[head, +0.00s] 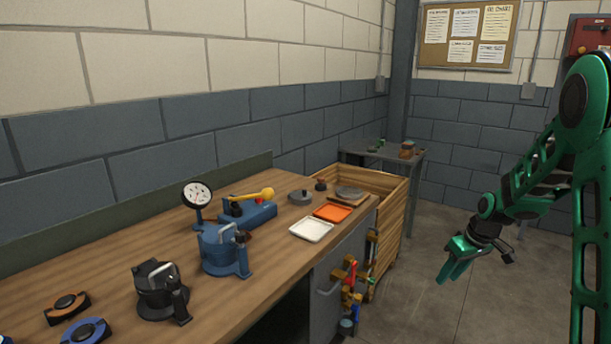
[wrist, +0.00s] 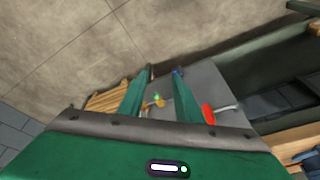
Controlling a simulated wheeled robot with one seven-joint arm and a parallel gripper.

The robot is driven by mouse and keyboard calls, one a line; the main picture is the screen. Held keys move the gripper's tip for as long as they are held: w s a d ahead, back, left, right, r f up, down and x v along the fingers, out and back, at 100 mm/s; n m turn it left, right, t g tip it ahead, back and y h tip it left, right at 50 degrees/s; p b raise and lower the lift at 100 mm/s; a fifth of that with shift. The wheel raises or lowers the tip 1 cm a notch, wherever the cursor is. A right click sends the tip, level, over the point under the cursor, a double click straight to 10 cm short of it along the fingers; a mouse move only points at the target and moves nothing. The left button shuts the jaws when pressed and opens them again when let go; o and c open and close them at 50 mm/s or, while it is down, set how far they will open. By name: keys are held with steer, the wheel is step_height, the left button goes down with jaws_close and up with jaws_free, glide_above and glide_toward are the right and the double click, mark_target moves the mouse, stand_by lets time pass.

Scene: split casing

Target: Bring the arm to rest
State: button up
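My green arm (head: 533,180) stands at the right of the head view, bent, clear of the workbench. My gripper (head: 449,277) hangs over the bare floor to the right of the bench and points down and to the left. In the wrist view my gripper (wrist: 164,70) shows two green fingers standing apart, with nothing held between them. It is open and empty. It touches nothing that I can see.
The wooden workbench (head: 262,288) carries a blue casing (head: 222,252), a black casing (head: 158,290), a dial gauge (head: 197,194), a white tray (head: 311,229) and an orange tray (head: 332,212). Tools (head: 351,285) hang on its end. A wooden crate (head: 392,225) stands behind. The floor (head: 470,310) is clear.

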steer(key=s+d+r+m+g+h, duration=0.15)
steer(key=s+r, duration=0.35)
steer(key=s, duration=0.5)
steer(key=s+d+r+m, duration=0.1)
steer(key=s+r+m, duration=0.3)
steer(key=s, duration=0.5)
steer(key=s+a+r+m, duration=0.1)
steer(key=s+m, duration=0.1)
steer(key=s, duration=0.8)
steer(key=s+a+r+m+g, duration=0.1)
steer(key=s+r+m, duration=0.1)
steer(key=s, duration=0.8)
steer(key=shift+a+r, duration=0.15)
steer(key=shift+a, duration=0.2)
steer(key=shift+m+g, duration=0.25)
steer(key=shift+g, duration=0.1)
steer(key=shift+w+f, duration=0.25)
steer(key=shift+w, duration=0.3)
steer(key=shift+o, duration=0.6)
